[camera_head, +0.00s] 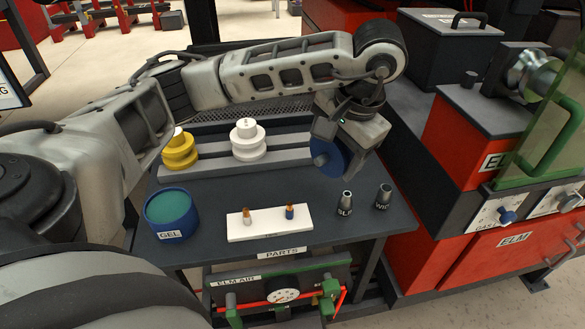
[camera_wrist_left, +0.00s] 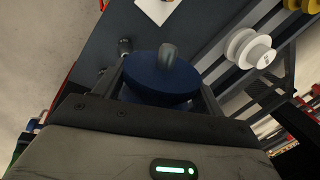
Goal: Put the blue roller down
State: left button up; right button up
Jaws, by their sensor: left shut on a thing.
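My left gripper (camera_head: 345,153) points down over the right end of the grey roller rack (camera_head: 288,147) on the dark parts table. It is shut on the blue roller (camera_head: 327,158), which shows partly behind the fingers. In the left wrist view the blue roller (camera_wrist_left: 158,78) sits between the two fingers, with its grey hub end showing. Whether the roller touches the rack is hidden. A white roller (camera_head: 248,141) and a yellow roller (camera_head: 180,150) stand on the rack to the left. My right gripper is not in view.
A blue gel tub (camera_head: 171,214), a white tray (camera_head: 268,224) with two small tips, and two metal nozzles (camera_head: 346,202) (camera_head: 383,197) stand along the table's front. The red welder (camera_head: 470,135) borders the table on the right.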

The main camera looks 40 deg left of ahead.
pick_arm(q)
jog(key=a+f, duration=0.6)
jog(key=a, duration=0.1)
jog(key=shift+s+f, duration=0.1)
jog(key=shift+f, duration=0.05)
jog(key=x, duration=0.3)
jog(key=shift+s+p, duration=0.1)
jog(key=shift+p, duration=0.2)
jog(key=shift+f, duration=0.55)
jog(key=o, duration=1.2)
jog(key=shift+f, duration=0.15)
jog(key=o, duration=0.3)
jog(key=shift+d, duration=0.1)
jog(key=shift+o, duration=0.6)
jog(key=v, duration=1.2)
